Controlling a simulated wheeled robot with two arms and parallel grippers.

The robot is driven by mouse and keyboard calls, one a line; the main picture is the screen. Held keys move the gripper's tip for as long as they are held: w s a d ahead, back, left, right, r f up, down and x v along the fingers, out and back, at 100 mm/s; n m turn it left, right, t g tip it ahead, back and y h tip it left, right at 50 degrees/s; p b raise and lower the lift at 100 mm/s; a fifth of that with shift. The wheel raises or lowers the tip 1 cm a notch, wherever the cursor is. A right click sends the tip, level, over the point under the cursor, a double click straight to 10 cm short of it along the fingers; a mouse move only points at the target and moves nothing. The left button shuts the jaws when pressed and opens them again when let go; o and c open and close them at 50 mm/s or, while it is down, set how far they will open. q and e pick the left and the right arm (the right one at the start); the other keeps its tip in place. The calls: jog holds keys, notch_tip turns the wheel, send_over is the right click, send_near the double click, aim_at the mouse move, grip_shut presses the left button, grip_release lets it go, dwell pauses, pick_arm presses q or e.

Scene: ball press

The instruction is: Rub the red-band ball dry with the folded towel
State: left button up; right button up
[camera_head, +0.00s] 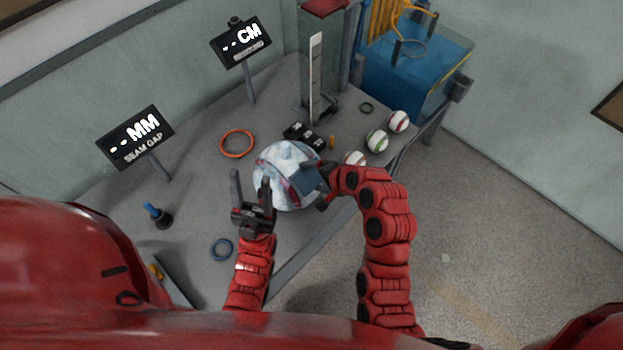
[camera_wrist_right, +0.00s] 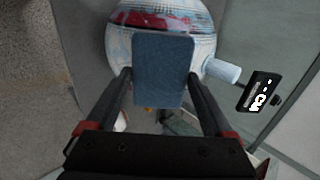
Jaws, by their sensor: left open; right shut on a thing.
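The large red-band ball (camera_head: 272,165) is mottled white and pale blue and sits on the grey table. Its red band and white surface also show at the top of the right wrist view (camera_wrist_right: 160,18). My right gripper (camera_head: 323,184) is shut on the folded blue towel (camera_head: 309,177) at the ball's right side. In the right wrist view the towel (camera_wrist_right: 163,70) lies between the two fingers and overlaps the ball; any contact is hidden behind it. My left gripper (camera_head: 251,183) is open and empty, fingers up, at the ball's front left.
Small banded balls, red (camera_head: 398,121) and green (camera_head: 377,141), lie at right, another partly hidden. An orange ring (camera_head: 237,143), a blue ring (camera_head: 221,249) and two display signs (camera_head: 135,137) (camera_head: 241,42) stand around. A blue water tank (camera_head: 415,75) is behind.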

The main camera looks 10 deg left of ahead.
jog(key=shift+w+d, duration=0.35)
jog(key=shift+w, duration=0.3)
jog(key=shift+s+a+p, duration=0.25)
jog(key=shift+s+a, duration=0.15)
jog(key=shift+s, duration=0.3)
jog(key=shift+s+a+p, duration=0.2)
jog(key=shift+s+a, duration=0.2)
jog(key=shift+s, duration=0.25)
jog(key=shift+w+d+f+b, duration=0.1)
jog(key=shift+w+d+b, duration=0.35)
jog(key=shift+w, duration=0.25)
jog(key=shift+w+d+b, duration=0.3)
jog(key=shift+w+d, duration=0.05)
jog(key=shift+w, duration=0.25)
jog(key=shift+s+a+p, duration=0.4)
jog(key=shift+s+a, duration=0.05)
jog(key=shift+s, duration=0.2)
jog(key=shift+s+a+p, duration=0.4)
jog(key=shift+s, duration=0.25)
jog(key=shift+w+d+b, duration=0.4)
jog(key=shift+w+b, duration=0.1)
jog(key=shift+w, duration=0.1)
jog(key=shift+w+d+b, duration=0.35)
jog(key=shift+w+d, duration=0.1)
jog(key=shift+w, duration=0.25)
jog(key=shift+s+a+p, duration=0.4)
jog(key=shift+s+a, duration=0.05)
jog(key=shift+s, duration=0.2)
jog(key=shift+s+a+p, duration=0.4)
jog(key=shift+s, duration=0.25)
